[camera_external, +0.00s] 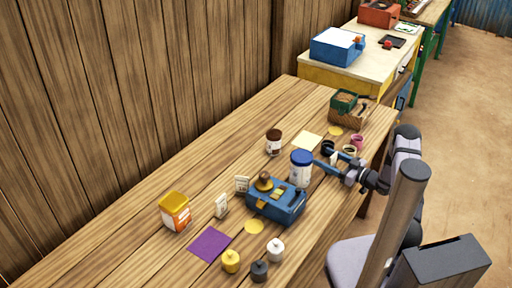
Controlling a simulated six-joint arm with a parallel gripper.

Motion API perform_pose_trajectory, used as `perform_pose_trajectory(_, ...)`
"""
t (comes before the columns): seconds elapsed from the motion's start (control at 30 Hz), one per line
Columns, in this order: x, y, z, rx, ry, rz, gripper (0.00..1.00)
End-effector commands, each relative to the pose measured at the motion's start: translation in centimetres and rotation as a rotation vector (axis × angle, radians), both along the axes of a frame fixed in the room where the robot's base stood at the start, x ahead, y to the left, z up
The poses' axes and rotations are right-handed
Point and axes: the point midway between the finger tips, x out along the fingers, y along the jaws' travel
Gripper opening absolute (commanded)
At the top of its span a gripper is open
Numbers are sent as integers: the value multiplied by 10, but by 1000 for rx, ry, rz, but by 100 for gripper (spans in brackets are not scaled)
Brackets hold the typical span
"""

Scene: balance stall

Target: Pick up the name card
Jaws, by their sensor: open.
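Two small pale cards stand upright on the wooden table: one card (241,184) just left of the blue balance (283,207), and another card (221,206) nearer the orange box. Both bear small dark marks, too small to read, so I cannot tell which is the name card. My gripper (330,160) is open, its blue fingers pointing left over the table's right side, beside the blue-lidded white jar (301,174). It is apart from both cards, with the jar and balance between. A small pale thing shows between the fingers; I cannot tell what it is.
An orange box with a yellow top (175,212), a brown-lidded jar (273,142), a purple square (211,245) and several weights (275,249) stand or lie around. Small pots (356,142) and a green-topped wooden box (344,104) are behind my gripper.

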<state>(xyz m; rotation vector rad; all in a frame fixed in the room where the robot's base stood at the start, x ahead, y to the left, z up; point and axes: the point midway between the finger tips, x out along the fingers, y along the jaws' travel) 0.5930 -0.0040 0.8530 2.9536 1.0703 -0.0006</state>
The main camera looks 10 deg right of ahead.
Motion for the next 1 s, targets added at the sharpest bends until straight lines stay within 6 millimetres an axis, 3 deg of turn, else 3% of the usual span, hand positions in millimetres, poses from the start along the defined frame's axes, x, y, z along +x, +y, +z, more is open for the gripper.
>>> perform_pose_trajectory(0.4, 9, 7, -1, 0, 0, -1, 60)
perform_pose_trajectory(0.57, 9, 7, 0, 0, 0, -1, 22)
perform_pose_trajectory(0.6, 9, 7, 0, 0, 0, -1, 18)
perform_pose_trajectory(1.0, 9, 7, 3, 0, -1, -1, 18)
